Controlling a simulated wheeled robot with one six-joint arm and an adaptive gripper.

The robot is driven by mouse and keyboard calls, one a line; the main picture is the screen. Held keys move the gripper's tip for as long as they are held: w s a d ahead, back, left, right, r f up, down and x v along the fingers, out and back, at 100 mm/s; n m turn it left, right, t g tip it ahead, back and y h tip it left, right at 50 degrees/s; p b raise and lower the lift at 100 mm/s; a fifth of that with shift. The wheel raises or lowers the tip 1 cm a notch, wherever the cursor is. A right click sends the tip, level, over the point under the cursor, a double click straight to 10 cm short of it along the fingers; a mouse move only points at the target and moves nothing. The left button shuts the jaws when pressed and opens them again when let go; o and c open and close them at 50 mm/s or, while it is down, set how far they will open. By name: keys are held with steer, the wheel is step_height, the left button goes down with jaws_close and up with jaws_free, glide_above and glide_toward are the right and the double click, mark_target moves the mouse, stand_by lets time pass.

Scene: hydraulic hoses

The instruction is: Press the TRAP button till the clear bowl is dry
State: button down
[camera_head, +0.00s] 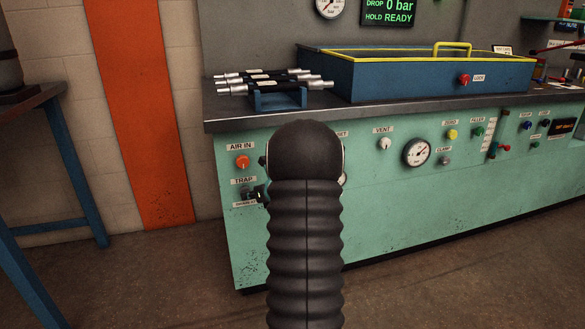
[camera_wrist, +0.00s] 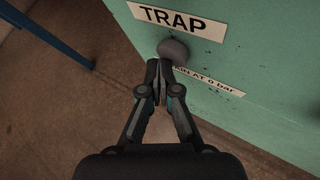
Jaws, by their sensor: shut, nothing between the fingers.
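The TRAP button is a round grey knob (camera_wrist: 174,51) on the green panel in the wrist view. The TRAP label (camera_wrist: 172,18) is above it, and a second label ending "AT 0 bar" (camera_wrist: 208,79) is below. My gripper (camera_wrist: 161,78) is shut and empty. Its tips are just below and left of the button; I cannot tell whether they touch it. In the head view the TRAP label (camera_head: 244,181) shows left of my arm, with my gripper (camera_head: 261,194) beside it, hiding the button. I cannot make out the clear bowl in either view.
The AIR IN knob (camera_head: 242,161) is just above TRAP. A VENT knob (camera_head: 384,144) and a gauge (camera_head: 417,152) are to the right. Hoses (camera_head: 270,82) and a blue tray (camera_head: 430,80) stand on the bench. The display (camera_head: 388,10) reads 0 bar, HOLD READY. A blue-legged table (camera_head: 85,170) is at left.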

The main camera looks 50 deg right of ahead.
steer(key=shift+w+d+r, duration=0.15)
steer(key=shift+w+d, duration=0.2)
steer(key=shift+w, duration=0.05)
stand_by(0.4)
steer(key=shift+r, duration=0.1)
steer(key=shift+a, duration=0.1)
steer(key=shift+s+a, duration=0.2)
stand_by(0.3)
steer(key=s+a+b, duration=0.2)
steer(key=s+a, duration=0.1)
steer(key=s, duration=0.2)
steer(key=shift+s, duration=0.2)
